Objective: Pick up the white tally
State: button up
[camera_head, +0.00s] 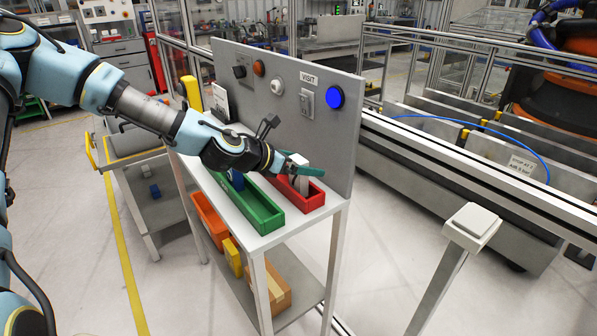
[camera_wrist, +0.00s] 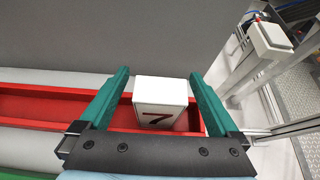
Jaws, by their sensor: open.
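The white tally (camera_wrist: 160,103) is a white block with a dark red 7 on its face. It stands in the red bin (camera_wrist: 45,107), near the bin's right end in the wrist view. My gripper (camera_wrist: 156,90) is open, with one green finger on each side of the tally. In the head view, my gripper (camera_head: 303,167) is over the red bin (camera_head: 311,201), and the tally (camera_head: 298,158) is partly hidden behind the fingers.
A green bin (camera_head: 262,217) stands left of the red bin on the white shelf. A grey panel (camera_head: 290,95) with buttons, a blue light (camera_head: 335,97) and a VISIT label rises close behind. A white-topped post (camera_head: 473,226) stands at the right.

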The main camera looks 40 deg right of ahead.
jog(key=shift+d+f, duration=0.35)
jog(key=shift+d, duration=0.2)
jog(key=shift+c, duration=0.4)
jog(key=c, duration=1.3)
jog(key=shift+c, duration=0.6)
jog(key=shift+r, duration=0.15)
